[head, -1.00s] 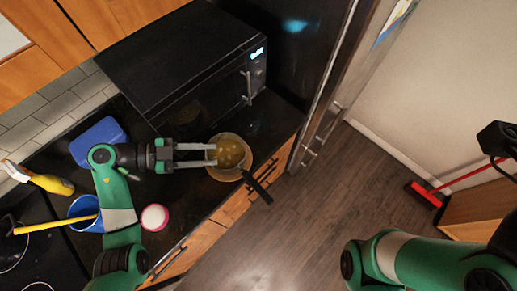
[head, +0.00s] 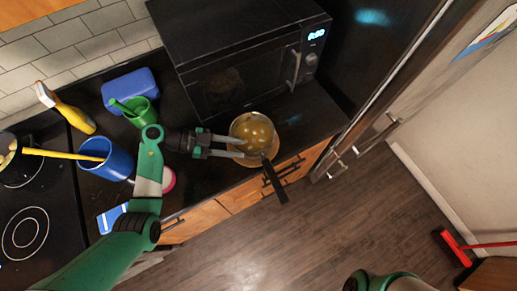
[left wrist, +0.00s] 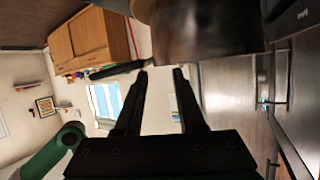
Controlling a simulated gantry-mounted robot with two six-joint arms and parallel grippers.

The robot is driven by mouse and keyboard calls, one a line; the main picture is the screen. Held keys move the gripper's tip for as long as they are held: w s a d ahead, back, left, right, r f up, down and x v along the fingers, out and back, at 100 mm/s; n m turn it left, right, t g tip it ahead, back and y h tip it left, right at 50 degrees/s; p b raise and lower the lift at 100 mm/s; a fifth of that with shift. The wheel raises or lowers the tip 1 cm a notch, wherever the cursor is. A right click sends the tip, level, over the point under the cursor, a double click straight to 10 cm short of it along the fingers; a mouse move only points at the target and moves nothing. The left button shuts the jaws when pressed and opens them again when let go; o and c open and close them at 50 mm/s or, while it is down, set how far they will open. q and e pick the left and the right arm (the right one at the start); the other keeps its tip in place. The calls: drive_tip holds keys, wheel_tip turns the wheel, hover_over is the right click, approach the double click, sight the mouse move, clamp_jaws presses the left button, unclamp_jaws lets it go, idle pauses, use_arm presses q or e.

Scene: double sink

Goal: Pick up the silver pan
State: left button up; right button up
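The silver pan (head: 253,131) is on the dark counter in front of the microwave, in the head view. Its inside looks golden brown, and its black handle (head: 274,182) points toward the counter's front edge. My left gripper (head: 243,147) is open, with its fingertips at the pan's left side; whether they touch it is unclear. In the left wrist view, my two fingers (left wrist: 162,73) are spread with nothing clearly between them, and the pan's shiny wall (left wrist: 208,38) is just above the fingertips. My right gripper is out of view.
The black microwave (head: 235,50) stands close behind the pan.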

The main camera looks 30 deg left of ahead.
sight(263, 158)
use_arm(q)
drive_tip(key=b+x, duration=0.1)
drive_tip(key=x, duration=0.3)
drive_tip(key=shift+s+d+f, duration=0.1)
drive_tip(key=shift+d+f, duration=0.1)
drive_tip(key=shift+w+d, duration=0.25)
drive_tip(key=shift+d, duration=0.05)
clamp_jaws()
drive_tip(key=shift+r, duration=0.1)
idle(0.8)
